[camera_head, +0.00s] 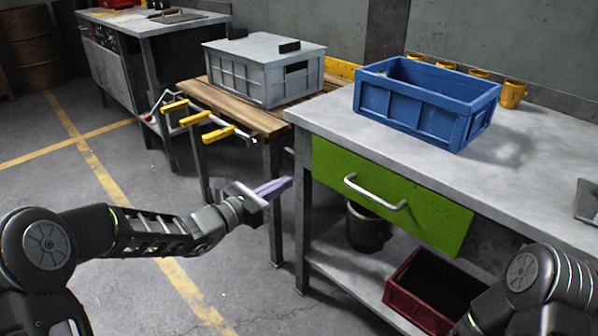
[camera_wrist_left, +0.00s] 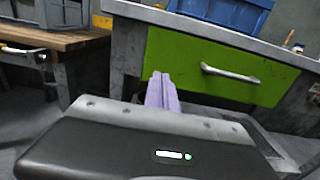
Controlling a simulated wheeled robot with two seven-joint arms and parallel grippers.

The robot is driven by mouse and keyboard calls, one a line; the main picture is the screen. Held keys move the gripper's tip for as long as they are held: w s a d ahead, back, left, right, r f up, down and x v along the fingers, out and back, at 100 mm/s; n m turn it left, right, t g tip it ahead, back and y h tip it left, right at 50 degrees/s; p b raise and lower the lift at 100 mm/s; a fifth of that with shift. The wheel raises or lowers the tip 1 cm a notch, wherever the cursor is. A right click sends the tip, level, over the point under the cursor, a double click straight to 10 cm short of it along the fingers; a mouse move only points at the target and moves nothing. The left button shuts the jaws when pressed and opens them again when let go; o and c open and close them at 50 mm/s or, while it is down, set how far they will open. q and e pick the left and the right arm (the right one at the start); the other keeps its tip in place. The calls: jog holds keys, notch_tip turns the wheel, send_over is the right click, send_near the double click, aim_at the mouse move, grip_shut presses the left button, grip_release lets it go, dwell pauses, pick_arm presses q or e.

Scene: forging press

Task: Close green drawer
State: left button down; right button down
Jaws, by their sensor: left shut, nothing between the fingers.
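The green drawer (camera_head: 388,195) with a silver bar handle (camera_head: 375,193) sits under the top of the grey workbench (camera_head: 345,113). Its front looks close to flush with the bench frame; I cannot tell if a small gap is there. My left gripper (camera_head: 288,183) is shut and empty, left of the drawer by the bench's front left leg. In the left wrist view the shut purple fingers (camera_wrist_left: 161,90) appear before the left part of the green drawer (camera_wrist_left: 205,68), left of the handle (camera_wrist_left: 230,73). My right arm shows at the lower right; its gripper is out of view.
A blue crate (camera_head: 425,103) and several yellow mugs (camera_head: 512,94) stand on the bench. A red bin (camera_head: 410,303) and a dark bucket (camera_head: 367,228) are below. A wooden table (camera_head: 265,118) with a grey crate (camera_head: 262,70) and yellow-handled clamps (camera_head: 193,118) stands left. The floor left is clear.

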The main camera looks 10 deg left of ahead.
pick_arm(q)
jog(key=v, duration=0.2)
jog(key=shift+s+a+f, duration=0.1)
jog(key=shift+s+a, duration=0.15)
